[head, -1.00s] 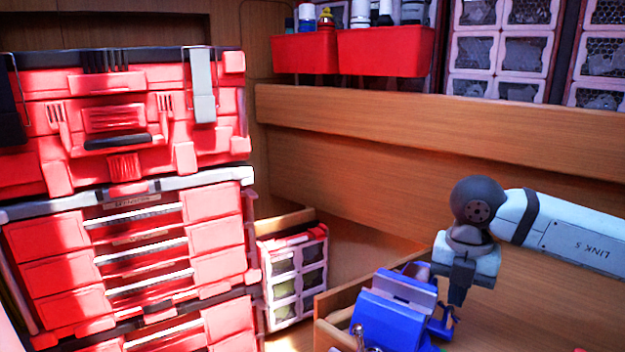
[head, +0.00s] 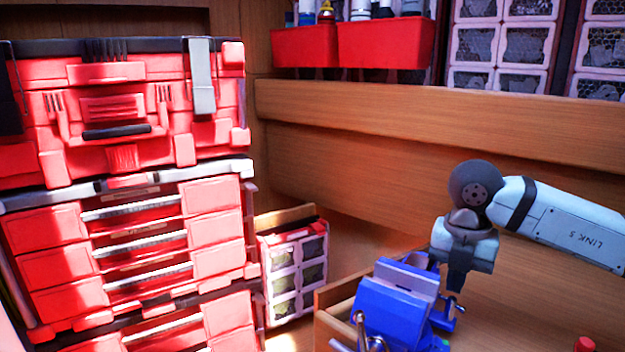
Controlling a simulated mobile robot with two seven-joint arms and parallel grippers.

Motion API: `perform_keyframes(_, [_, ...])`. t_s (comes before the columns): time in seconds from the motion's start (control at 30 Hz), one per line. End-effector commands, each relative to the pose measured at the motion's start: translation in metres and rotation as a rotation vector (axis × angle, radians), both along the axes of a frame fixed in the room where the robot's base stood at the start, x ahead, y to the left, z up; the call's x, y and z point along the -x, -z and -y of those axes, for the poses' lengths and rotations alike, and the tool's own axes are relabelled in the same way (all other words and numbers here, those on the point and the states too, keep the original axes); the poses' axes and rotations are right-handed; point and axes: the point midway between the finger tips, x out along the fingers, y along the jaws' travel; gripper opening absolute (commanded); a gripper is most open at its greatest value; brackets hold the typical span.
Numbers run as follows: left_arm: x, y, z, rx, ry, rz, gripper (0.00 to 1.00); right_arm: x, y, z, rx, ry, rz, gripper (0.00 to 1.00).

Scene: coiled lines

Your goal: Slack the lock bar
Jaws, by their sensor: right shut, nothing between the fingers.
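A blue vise (head: 392,304) stands at the lower right, on or beside a wooden bench edge. A silver handle bar (head: 362,332) shows at its front, cut by the bottom edge. A small dark bar with a red end (head: 459,308) shows at the vise's right side; I cannot tell whether it is the lock bar. My right gripper (head: 456,287) points down just right of the vise's jaws, close above that small bar. Its fingers are shut and empty. I cannot tell whether they touch the bar. My left gripper is out of view.
A tall red tool chest (head: 130,215) fills the left. A small drawer cabinet (head: 296,270) stands between it and the vise. A red object (head: 584,344) shows at the bottom right. The wooden surface right of the vise looks clear.

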Motion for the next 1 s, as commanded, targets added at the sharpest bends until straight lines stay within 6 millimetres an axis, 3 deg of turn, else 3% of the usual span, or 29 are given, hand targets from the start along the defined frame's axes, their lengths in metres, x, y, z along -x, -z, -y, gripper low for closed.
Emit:
perform_keyframes(0.17, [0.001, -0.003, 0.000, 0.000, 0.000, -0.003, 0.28, -0.001, -0.009, 0.000, 0.000, 0.000, 0.001, 0.00])
perform_keyframes(0.6, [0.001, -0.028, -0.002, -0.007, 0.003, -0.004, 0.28, 0.000, -0.059, 0.000, -0.001, -0.001, 0.000, 0.00])
perform_keyframes(1.0, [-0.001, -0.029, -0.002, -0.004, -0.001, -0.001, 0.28, 0.000, -0.060, 0.000, 0.000, 0.000, 0.000, 0.00])
